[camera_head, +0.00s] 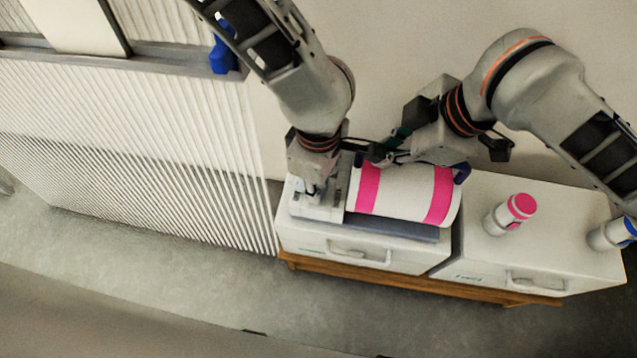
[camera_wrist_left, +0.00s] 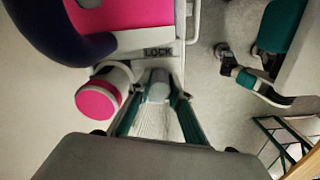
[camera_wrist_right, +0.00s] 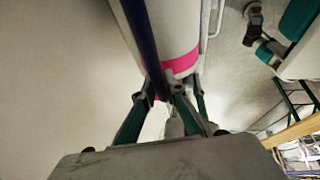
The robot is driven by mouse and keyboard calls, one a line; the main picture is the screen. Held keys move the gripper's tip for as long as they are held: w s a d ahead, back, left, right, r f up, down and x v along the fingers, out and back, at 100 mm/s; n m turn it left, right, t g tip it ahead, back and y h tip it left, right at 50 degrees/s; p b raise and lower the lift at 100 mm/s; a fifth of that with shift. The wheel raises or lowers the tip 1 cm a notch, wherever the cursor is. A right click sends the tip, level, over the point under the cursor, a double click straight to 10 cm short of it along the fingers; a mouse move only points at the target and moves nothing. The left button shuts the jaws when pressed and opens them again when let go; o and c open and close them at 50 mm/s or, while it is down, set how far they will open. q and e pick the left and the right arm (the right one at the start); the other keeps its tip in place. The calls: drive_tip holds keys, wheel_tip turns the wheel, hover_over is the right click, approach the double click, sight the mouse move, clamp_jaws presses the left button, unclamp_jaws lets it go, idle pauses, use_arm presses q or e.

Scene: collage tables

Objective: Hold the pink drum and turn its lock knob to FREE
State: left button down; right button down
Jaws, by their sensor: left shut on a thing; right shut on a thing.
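The pink drum (camera_head: 400,192), white with two pink bands, lies on its side on a stand on the left white cabinet. A dark blue handle (camera_head: 462,172) runs along its back. My left gripper (camera_head: 314,190) is at the drum's left end. In the left wrist view its fingers are shut on the grey lock knob (camera_wrist_left: 158,88), just below the LOCK label (camera_wrist_left: 158,52). A FREE label is not visible. My right gripper (camera_head: 385,153) is behind the drum. In the right wrist view it is shut on the blue handle (camera_wrist_right: 146,45).
A white bottle with a pink cap (camera_head: 512,212) and one with a blue cap (camera_head: 612,234) are on the right cabinet (camera_head: 560,200). A round white piece with a pink end (camera_wrist_left: 97,100) sits beside the knob. A ribbed panel (camera_head: 130,150) stands at left.

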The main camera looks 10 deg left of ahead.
use_arm(q)
drive_tip(key=c, duration=1.8)
unclamp_jaws()
drive_tip(key=shift+c, duration=0.2)
wheel_tip(320, 180, up, 12)
drive_tip(key=shift+c, duration=0.2)
